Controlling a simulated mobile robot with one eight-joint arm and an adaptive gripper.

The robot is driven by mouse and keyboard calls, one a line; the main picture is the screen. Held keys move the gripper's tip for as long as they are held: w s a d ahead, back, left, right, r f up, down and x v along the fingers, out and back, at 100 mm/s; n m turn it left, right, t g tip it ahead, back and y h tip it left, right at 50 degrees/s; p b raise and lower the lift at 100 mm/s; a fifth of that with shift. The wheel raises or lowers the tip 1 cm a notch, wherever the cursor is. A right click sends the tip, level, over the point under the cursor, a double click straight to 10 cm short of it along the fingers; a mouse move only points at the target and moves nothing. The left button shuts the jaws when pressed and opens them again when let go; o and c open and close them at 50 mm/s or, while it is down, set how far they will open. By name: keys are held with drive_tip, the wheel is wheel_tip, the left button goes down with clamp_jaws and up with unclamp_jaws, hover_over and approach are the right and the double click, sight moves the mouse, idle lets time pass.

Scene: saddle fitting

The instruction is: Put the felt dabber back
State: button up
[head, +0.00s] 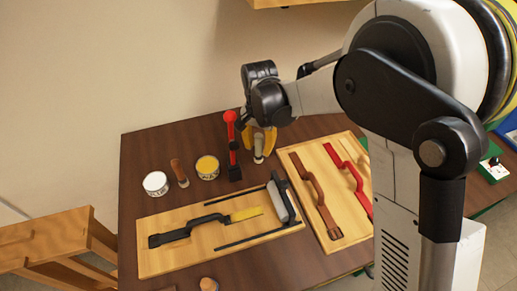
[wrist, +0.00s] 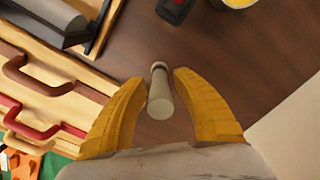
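A small pale grey-beige cylinder with a dark band near one end, likely the felt dabber (head: 259,146), stands on the dark table. In the wrist view the dabber (wrist: 160,98) lies between the two yellow fingers. My gripper (head: 262,138) reaches down around it; in the wrist view the gripper (wrist: 163,78) is open, with narrow gaps showing on both sides of the dabber. A brown-handled tool with a pale end (head: 179,173) stands farther left; I cannot tell its exact kind.
A red and black upright tool (head: 233,150) stands just left of my gripper. A yellow-filled tin (head: 207,167) and a white tin (head: 155,183) are farther left. Wooden boards with handled tools (head: 155,262) (head: 305,208) lie in front. Bare table shows beside the dabber.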

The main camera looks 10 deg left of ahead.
wheel_tip(320, 180, up, 10)
drive_tip(key=p, duration=0.2)
drive_tip(key=shift+r+p, duration=0.1)
drive_tip(key=shift+p, duration=0.25)
drive_tip(key=s+d+r+n+t, duration=0.1)
drive_tip(key=s+d+r+t, duration=0.1)
drive_tip(key=s+d+r, duration=0.45)
drive_tip(key=s+d+r+n+t, duration=0.1)
drive_tip(key=d+r, duration=0.2)
drive_tip(key=d, duration=0.7)
drive_tip(key=s+d+n+t, duration=0.1)
drive_tip(key=s+d+t, duration=0.3)
drive_tip(key=s+d, duration=0.5)
drive_tip(key=shift+s+d+f+n, duration=0.3)
drive_tip(key=shift+s+n, duration=0.1)
drive_tip(key=shift+s, duration=0.3)
